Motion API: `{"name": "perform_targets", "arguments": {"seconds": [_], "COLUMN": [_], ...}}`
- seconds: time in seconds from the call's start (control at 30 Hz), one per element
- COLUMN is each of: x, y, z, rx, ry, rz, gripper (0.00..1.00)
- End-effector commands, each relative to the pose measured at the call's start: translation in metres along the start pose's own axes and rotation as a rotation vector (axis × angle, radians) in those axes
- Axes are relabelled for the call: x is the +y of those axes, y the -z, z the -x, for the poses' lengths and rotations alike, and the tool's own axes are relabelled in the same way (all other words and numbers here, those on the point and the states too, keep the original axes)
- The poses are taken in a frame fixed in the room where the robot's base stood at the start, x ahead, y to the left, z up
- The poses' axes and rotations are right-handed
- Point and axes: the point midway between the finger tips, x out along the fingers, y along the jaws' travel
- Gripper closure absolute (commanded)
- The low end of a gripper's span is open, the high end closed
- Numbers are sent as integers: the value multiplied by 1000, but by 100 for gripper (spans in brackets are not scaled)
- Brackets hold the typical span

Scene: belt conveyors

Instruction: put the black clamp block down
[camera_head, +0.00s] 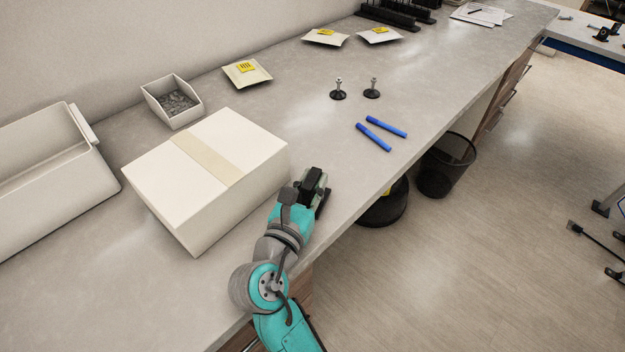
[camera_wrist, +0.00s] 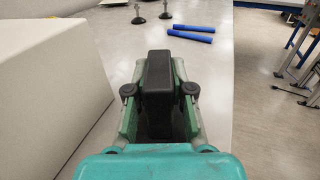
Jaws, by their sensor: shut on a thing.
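My gripper (camera_head: 311,186) is low over the near right edge of the grey worktop (camera_head: 400,100), beside the white box. It is shut on the black clamp block (camera_wrist: 158,80), which stands between the two fingers in the wrist view. The block also shows as a dark shape at the fingertips in the head view (camera_head: 313,177). Its lower part is hidden by the gripper. I cannot tell whether it touches the worktop.
A closed white box (camera_head: 215,175) stands just left of my gripper. Two blue markers (camera_head: 380,134) and two black levelling feet (camera_head: 355,90) lie beyond. A grey bin (camera_head: 175,101) and yellow-labelled packets (camera_head: 247,72) are farther back. Bare worktop lies between box and markers.

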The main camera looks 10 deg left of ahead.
Motion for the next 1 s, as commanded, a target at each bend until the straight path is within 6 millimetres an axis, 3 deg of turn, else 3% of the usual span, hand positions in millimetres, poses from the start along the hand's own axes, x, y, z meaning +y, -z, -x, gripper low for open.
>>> {"name": "perform_targets", "arguments": {"seconds": [0.33,0.37,0.47,0.8,1.0], "x": [0,0,0,0,1], "y": [6,5,5,6,6], "z": [0,0,0,2,26], "rx": [-1,-1,-1,0,0], "ry": [0,0,0,0,-4], "rz": [-1,-1,-1,0,0], "gripper": [100,70,49,49,49]}}
